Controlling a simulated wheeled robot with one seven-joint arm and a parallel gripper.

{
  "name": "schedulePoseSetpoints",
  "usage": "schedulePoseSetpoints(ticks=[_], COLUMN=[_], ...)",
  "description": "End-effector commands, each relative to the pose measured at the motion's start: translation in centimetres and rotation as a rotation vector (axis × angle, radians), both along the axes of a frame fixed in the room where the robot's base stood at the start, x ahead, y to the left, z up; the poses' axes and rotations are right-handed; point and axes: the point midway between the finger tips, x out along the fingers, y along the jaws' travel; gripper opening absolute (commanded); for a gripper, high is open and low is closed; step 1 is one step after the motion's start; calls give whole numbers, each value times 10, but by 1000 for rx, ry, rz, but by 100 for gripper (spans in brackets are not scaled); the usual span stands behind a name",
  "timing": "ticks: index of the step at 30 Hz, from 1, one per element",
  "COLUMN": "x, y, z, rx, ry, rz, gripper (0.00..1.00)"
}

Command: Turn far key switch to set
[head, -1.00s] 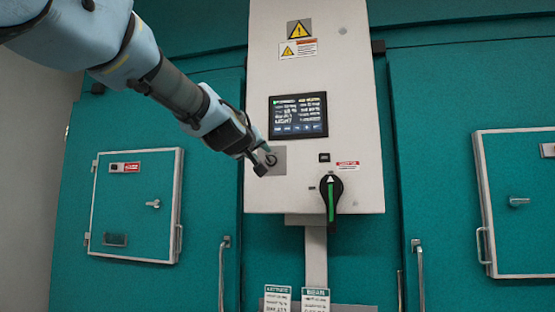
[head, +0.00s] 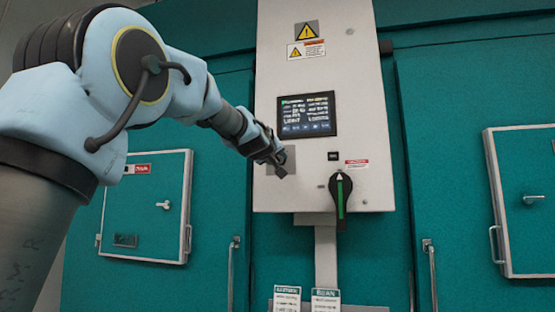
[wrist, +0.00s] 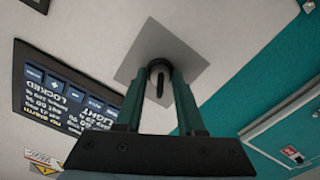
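A key switch (wrist: 159,68) sits on a square grey plate (wrist: 184,49) on the front of the white control box (head: 350,100). In the wrist view its round collar lies between my fingertips, with a dark key or slot line below it. My gripper (head: 280,168) is in front of the plate in the head view and hides the switch there. In the wrist view the two green fingers of my gripper (wrist: 160,84) stand apart on either side of the switch. A gap shows between them, and I cannot tell whether they touch the switch.
A display (head: 307,115) is just above the plate. A black rotary handle with a green stripe (head: 340,190) projects at the box's lower right. Teal chamber walls carry a left hatch (head: 145,205) and a right hatch (head: 525,195). Two signs hang below the box.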

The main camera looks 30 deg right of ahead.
Motion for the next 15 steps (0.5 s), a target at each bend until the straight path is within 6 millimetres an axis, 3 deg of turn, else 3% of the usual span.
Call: schedulePoseSetpoints(ticks=[2,9,15], x=[0,0,0], y=[0,0,0], z=[0,0,0], rx=[0,0,0], ry=[0,0,0], rz=[0,0,0], gripper=[28,1,0])
